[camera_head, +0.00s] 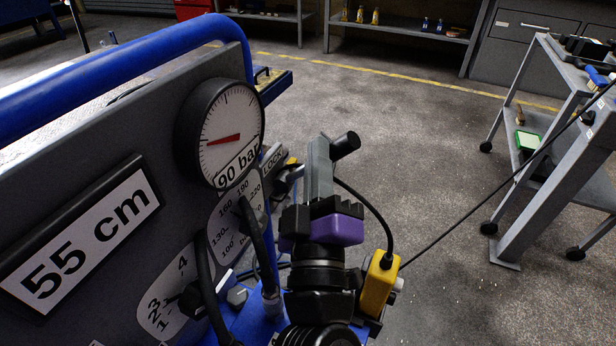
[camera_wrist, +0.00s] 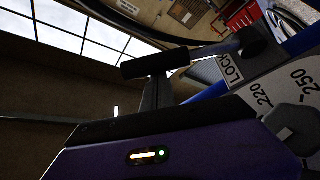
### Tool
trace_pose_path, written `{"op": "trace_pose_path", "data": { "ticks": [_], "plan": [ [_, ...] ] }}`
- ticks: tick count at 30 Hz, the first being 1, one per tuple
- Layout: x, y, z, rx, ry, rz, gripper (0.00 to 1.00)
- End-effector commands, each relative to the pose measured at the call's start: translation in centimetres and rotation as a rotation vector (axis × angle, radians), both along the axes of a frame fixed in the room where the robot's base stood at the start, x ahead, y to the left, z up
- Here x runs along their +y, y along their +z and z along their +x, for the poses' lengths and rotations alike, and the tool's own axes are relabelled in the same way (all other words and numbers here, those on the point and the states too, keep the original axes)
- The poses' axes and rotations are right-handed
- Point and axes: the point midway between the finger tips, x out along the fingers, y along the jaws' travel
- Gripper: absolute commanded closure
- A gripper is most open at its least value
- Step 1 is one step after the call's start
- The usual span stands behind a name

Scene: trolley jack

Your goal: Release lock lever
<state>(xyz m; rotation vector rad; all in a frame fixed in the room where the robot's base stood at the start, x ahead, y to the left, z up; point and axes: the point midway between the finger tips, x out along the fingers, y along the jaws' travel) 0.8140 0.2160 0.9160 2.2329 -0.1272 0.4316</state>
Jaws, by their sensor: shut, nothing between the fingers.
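The lock lever stands out from the panel by the "LOCK" label. In the head view its black grip (camera_head: 346,145) shows right of my fingers. In the wrist view the dark hub (camera_wrist: 257,42), grey rod (camera_wrist: 215,49) and black grip (camera_wrist: 154,65) show. My gripper (camera_head: 319,152), dark with purple sides, is shut and empty, fingers pointing up. The fingers cross in front of the lever in the head view and hide its middle. In the wrist view my fingers (camera_wrist: 157,92) meet the grip's underside in the picture; I cannot tell whether they touch.
The grey panel carries a pressure gauge (camera_head: 220,134), a "55 cm" sign (camera_head: 82,232) and dials with knobs close left of my gripper. A blue tube (camera_head: 110,75) runs along its top. A grey trolley (camera_head: 565,75) stands at the right.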

Motion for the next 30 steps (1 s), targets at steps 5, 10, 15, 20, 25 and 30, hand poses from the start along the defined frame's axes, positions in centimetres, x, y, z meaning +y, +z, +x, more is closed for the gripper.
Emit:
{"op": "trace_pose_path", "data": {
  "ticks": [5, 10, 15, 20, 25, 30],
  "plan": [
    [-0.9, -1.7, -0.3, -0.034, -0.001, 0.090, 1.00],
    [-1.7, -2.4, -0.6, -0.064, -0.002, 0.174, 1.00],
    [-2.5, -3.1, -0.9, -0.078, -0.001, 0.216, 1.00],
    [-3.1, -3.9, -1.1, -0.077, -0.002, 0.214, 1.00],
    [-3.5, -4.9, -1.3, -0.076, -0.002, 0.212, 1.00],
    [-3.8, -5.6, -1.4, -0.077, -0.001, 0.211, 1.00]
  ]
}}
